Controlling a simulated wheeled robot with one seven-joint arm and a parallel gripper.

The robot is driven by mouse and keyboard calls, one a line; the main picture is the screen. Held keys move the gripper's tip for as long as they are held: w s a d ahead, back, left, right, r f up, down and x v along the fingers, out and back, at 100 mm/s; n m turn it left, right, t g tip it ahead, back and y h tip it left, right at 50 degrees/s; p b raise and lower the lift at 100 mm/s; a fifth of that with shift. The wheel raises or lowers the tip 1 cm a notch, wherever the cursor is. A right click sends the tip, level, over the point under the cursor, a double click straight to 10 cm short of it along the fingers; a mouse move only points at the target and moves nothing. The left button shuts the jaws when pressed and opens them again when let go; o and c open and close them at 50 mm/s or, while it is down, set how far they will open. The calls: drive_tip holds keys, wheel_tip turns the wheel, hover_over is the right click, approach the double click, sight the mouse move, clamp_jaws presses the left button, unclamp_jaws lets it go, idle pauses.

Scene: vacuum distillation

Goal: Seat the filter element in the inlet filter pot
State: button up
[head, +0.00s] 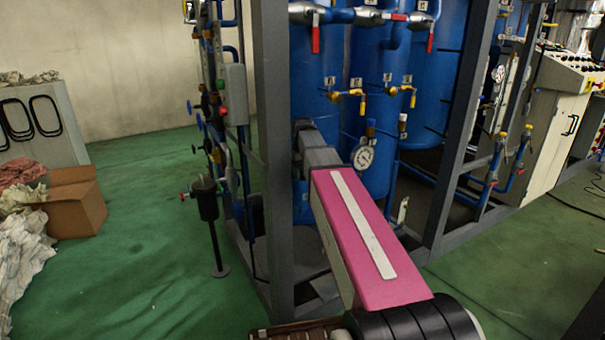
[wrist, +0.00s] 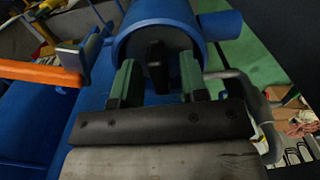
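In the wrist view, my gripper (wrist: 157,80) is open, with one green finger on each side of a dark upright block (wrist: 156,66). Gaps show between the block and both fingers. The block stands in front of the round dark end of a blue cylinder (wrist: 150,14), which may be the inlet filter pot. I cannot tell whether the block belongs to the filter element or to the cylinder. In the head view, my pink arm reaches into the blue rig, and my gripper is hidden there. No filter element can be made out in the head view.
A grey frame post (head: 276,150) stands close beside my arm. Blue tanks (head: 315,75) with valves and a pressure gauge (head: 364,158) are just behind it. An orange bar (wrist: 40,72) lies left of my gripper, and a grey bent pipe (wrist: 245,85) lies right.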

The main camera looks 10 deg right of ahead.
wheel_tip(320, 180, up, 12)
idle(0.6)
